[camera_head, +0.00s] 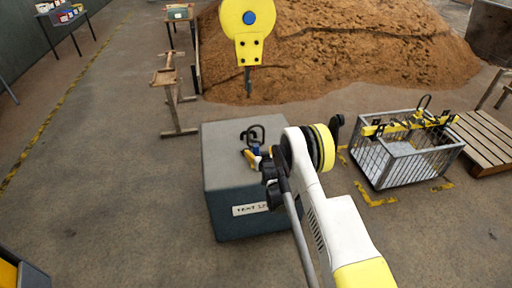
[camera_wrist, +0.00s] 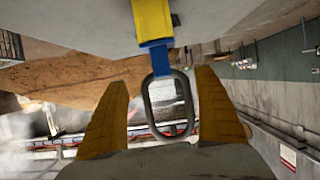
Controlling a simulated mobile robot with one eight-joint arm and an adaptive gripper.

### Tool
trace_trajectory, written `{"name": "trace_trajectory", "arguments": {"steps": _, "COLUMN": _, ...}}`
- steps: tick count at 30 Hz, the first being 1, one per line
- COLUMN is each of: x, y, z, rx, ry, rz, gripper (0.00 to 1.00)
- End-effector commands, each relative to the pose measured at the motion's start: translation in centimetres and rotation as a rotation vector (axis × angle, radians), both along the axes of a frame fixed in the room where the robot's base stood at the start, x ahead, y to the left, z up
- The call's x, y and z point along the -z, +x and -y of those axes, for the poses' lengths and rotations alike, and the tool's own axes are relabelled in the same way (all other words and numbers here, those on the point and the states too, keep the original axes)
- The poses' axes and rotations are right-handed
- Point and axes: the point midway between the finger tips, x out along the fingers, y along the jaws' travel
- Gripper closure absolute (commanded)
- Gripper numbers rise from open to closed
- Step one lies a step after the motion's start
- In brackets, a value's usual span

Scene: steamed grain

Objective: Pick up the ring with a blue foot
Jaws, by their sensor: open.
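The ring is a dark rounded loop (camera_wrist: 147,108) with a blue foot (camera_wrist: 160,60) joined to a yellow piece (camera_wrist: 152,20). In the head view the dark ring (camera_head: 258,130) stands above the top of a grey box (camera_head: 222,150), with its blue foot below it. My gripper (camera_wrist: 162,80) is open, its two yellow fingers on either side of the ring with a gap at each side. In the head view my wrist covers the right part of the box top and hides most of my gripper.
A wire crate (camera_head: 378,170) with yellow bars across it stands at right, beside a wooden pallet (camera_head: 482,138). A yellow block with a blue disc (camera_head: 247,45) hangs in front of a sand heap (camera_head: 350,60). A wooden stand (camera_head: 170,90) is behind left. The left floor is clear.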

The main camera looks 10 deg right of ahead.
Motion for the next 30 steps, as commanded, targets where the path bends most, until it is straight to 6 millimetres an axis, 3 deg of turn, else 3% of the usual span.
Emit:
{"name": "trace_trajectory", "arguments": {"steps": 15, "x": 2.5, "y": 5.8, "z": -0.4, "rx": 0.0, "ry": 0.0, "rz": -0.001, "gripper": 0.19}}
{"name": "trace_trajectory", "arguments": {"steps": 23, "x": 2.3, "y": 6.0, "z": -0.3, "rx": 0.0, "ry": 0.0, "rz": -0.001, "gripper": 0.19}}
{"name": "trace_trajectory", "arguments": {"steps": 30, "x": 2.3, "y": 6.0, "z": -0.3, "rx": 0.0, "ry": 0.0, "rz": 0.0, "gripper": 0.92}}
